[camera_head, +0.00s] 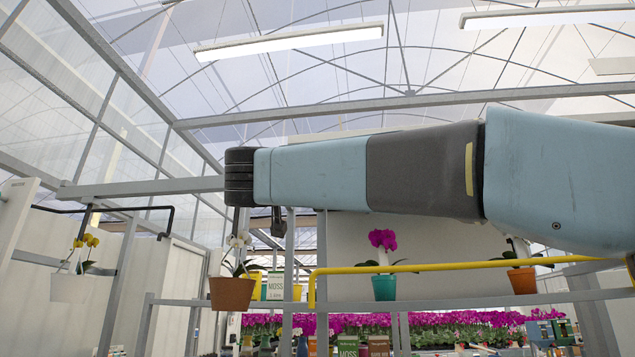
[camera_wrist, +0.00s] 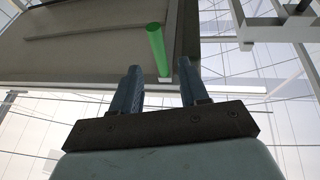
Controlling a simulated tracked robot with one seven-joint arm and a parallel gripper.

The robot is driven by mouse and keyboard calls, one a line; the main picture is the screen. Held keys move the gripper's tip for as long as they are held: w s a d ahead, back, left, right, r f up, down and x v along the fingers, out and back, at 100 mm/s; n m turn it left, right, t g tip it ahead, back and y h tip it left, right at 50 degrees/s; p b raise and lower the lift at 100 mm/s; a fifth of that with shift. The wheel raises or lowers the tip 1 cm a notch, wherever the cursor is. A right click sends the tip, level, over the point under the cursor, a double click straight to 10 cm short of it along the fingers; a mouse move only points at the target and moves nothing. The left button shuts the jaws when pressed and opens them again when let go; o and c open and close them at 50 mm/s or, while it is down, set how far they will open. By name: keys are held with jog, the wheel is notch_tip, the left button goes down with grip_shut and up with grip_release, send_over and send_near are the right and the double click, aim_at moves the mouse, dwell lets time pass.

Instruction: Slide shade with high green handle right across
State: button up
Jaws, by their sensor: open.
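The green handle (camera_wrist: 157,49) is an upright bright green bar on a flat grey panel (camera_wrist: 90,58), which looks like the shade, in the wrist view. My gripper (camera_wrist: 161,72) is open and empty, its two blue-grey fingers pointing toward the panel. The handle's lower end shows just beyond the fingertips, roughly in line with the gap between them. I cannot tell how far off it is. In the head view my arm crosses the picture and hides part of the scene; I cannot make out the green handle there.
A yellow rail (camera_head: 450,267) runs below my arm. Potted orchids stand or hang nearby: a brown pot (camera_head: 231,293), a teal pot (camera_head: 384,287) and a white pot (camera_head: 84,288). A dark edge strip (camera_wrist: 187,35) borders the panel on the right, with pale framing beyond.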

jog(key=x, duration=0.9)
jog(key=shift+w, duration=0.1)
jog(key=shift+c, duration=0.2)
jog(key=shift+f, duration=0.1)
grip_shut()
